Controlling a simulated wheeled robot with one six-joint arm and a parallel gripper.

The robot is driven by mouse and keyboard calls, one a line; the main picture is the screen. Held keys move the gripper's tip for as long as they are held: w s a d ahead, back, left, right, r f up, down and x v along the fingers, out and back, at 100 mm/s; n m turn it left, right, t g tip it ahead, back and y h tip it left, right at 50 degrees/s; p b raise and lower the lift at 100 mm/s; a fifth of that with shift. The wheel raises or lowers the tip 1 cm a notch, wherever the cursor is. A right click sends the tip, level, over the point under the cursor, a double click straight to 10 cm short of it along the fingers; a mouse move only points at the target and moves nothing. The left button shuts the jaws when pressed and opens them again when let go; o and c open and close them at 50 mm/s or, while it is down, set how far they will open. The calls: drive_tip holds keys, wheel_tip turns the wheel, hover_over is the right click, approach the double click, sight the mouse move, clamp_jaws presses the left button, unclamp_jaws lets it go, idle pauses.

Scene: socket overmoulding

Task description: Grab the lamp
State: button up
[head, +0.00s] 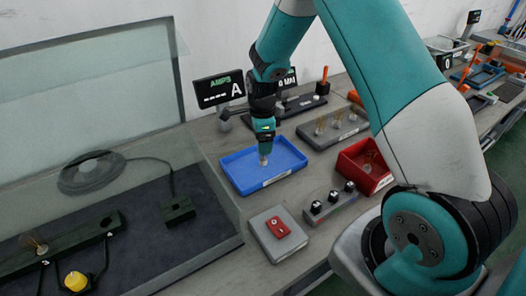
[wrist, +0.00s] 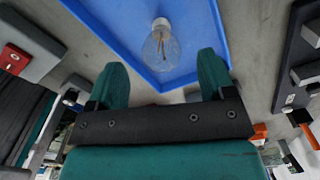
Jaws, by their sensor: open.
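The lamp is a clear glass bulb with a pale base and a thin filament inside (wrist: 160,48). It lies in the blue tray (wrist: 118,30), near the tray wall. My gripper (wrist: 162,62) is open, with one green finger on each side of the lamp's glass end. A gap shows between the lamp and each finger. In the head view my gripper (head: 264,150) points down over the blue tray (head: 283,177), and the lamp (head: 263,160) shows small at its tip. I cannot tell whether the gripper touches it.
A grey rack with several small bulbs (head: 333,132) stands behind the tray to the right. A red bin (head: 367,173) is to the right. A block with black knobs (head: 330,205) and a grey box with a red part (head: 278,228) are in front. A glass-walled dark bay (head: 150,235) lies left.

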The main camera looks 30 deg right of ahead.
drive_tip(key=shift+d+f+p, duration=0.1)
drive_tip(key=shift+f+p, duration=0.7)
drive_tip(key=shift+f, duration=2.05)
drive_tip(key=c, duration=1)
